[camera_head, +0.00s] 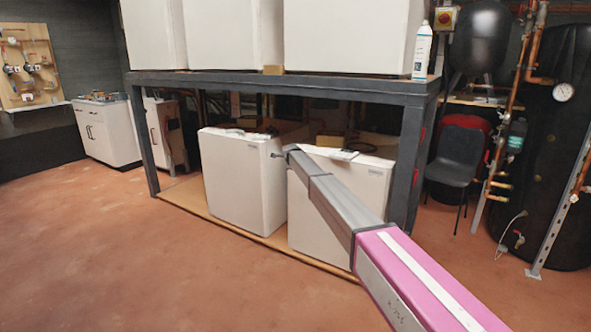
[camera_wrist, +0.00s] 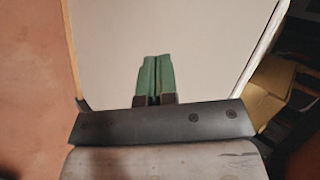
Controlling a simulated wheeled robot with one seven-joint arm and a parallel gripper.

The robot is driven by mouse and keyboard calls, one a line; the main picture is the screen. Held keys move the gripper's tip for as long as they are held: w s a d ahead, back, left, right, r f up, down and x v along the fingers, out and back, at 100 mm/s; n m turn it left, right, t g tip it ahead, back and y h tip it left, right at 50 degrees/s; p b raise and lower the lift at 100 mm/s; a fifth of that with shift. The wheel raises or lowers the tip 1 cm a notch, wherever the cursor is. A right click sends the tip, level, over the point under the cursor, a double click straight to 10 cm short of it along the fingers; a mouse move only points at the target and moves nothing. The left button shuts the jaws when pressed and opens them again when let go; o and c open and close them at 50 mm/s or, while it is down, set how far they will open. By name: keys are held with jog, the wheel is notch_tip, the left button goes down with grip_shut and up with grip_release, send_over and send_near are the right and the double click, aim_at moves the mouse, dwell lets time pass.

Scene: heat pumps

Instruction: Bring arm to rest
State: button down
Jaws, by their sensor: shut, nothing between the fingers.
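My arm (camera_head: 345,208), grey with a magenta and white section, reaches from the bottom right of the head view toward the white units under the dark frame. Its far end is in front of the gap between the two lower units, near the top edge of the right one. In the wrist view my gripper (camera_wrist: 157,62) shows two green fingers side by side, shut and empty. A large white panel fills the view beyond the fingers. I cannot tell whether the fingertips touch it. In the head view the fingers are too small to make out clearly.
The lower left white unit (camera_head: 240,183) and lower right white unit (camera_head: 340,208) stand on a wooden base. The dark metal frame (camera_head: 290,84) carries more white units and a spray bottle (camera_head: 422,51). A chair (camera_head: 456,158) and pipes stand right. Floor (camera_head: 120,250) is clear at left.

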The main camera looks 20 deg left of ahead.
jog(key=s+a+v, duration=0.1)
jog(key=v, duration=0.4)
jog(key=s+d+f+n+g+h, duration=0.15)
jog(key=s+d+f, duration=0.4)
jog(key=d, duration=0.85)
jog(key=s+d+f+n+g, duration=0.1)
jog(key=s+d+f+n, duration=0.4)
jog(key=d, duration=0.9)
jog(key=s+d+f+g+h, duration=0.1)
jog(key=s+d+f, duration=0.45)
jog(key=d, duration=0.85)
jog(key=s+d+f+n+g, duration=0.1)
jog(key=s+d+n, duration=0.1)
jog(key=s+d, duration=0.7)
jog(key=s+d+f+n+g, duration=0.1)
jog(key=s+d+n+g, duration=0.1)
jog(key=s+d, duration=0.7)
jog(key=s+d+f+n+g, duration=0.2)
jog(key=s+d, duration=0.6)
jog(key=s, duration=1)
jog(key=shift+d+n, duration=0.4)
jog(key=shift+n, duration=0.65)
